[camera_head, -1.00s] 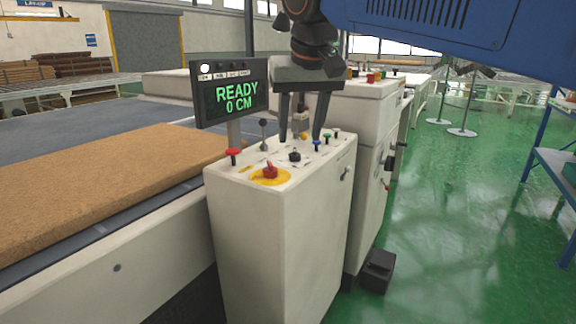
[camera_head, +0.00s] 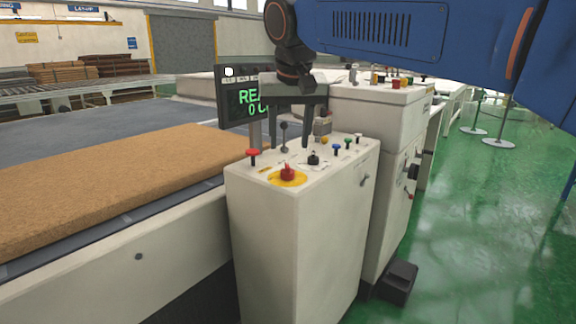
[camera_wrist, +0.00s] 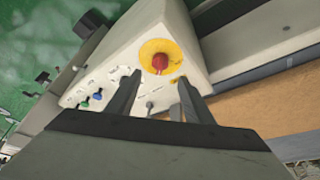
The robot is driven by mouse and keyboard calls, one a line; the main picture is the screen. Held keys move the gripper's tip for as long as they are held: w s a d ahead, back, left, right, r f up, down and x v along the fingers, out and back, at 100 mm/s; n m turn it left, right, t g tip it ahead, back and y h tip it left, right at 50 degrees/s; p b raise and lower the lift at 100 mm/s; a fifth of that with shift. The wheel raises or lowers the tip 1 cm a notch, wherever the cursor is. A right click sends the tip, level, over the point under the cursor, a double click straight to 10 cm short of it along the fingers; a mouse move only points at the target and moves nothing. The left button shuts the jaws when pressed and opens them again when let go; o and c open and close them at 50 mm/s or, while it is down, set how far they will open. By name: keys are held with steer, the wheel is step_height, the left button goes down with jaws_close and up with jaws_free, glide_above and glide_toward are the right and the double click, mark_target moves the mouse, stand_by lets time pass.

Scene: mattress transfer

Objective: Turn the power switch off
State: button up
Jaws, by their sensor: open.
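A red switch knob (camera_head: 288,173) sits on a round yellow plate (camera_head: 298,181) on top of the white control console (camera_head: 290,240). The knob (camera_wrist: 160,63) and yellow plate (camera_wrist: 150,49) also show in the wrist view, just beyond the fingertips. A black knob (camera_head: 313,158) is on the same panel; no legible label shows which control is the power switch. My gripper (camera_head: 288,142) is open and empty above the panel, fingers pointing down. In the wrist view its two fingers (camera_wrist: 157,86) are apart, with nothing between them.
A display (camera_head: 232,100) is partly covered by my gripper. A red button (camera_head: 253,153), a lever (camera_head: 284,138) and blue (camera_head: 336,149) and green buttons (camera_head: 348,143) stand on the panel. A brown mattress slab (camera_head: 110,185) lies left. Green floor (camera_head: 480,230) is open at right.

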mark_target(288, 166)
steer(key=x, duration=0.9)
steer(key=shift+w+f, duration=0.1)
steer(key=shift+f, duration=0.05)
steer(key=shift+c, duration=0.6)
steer(key=c, duration=0.9)
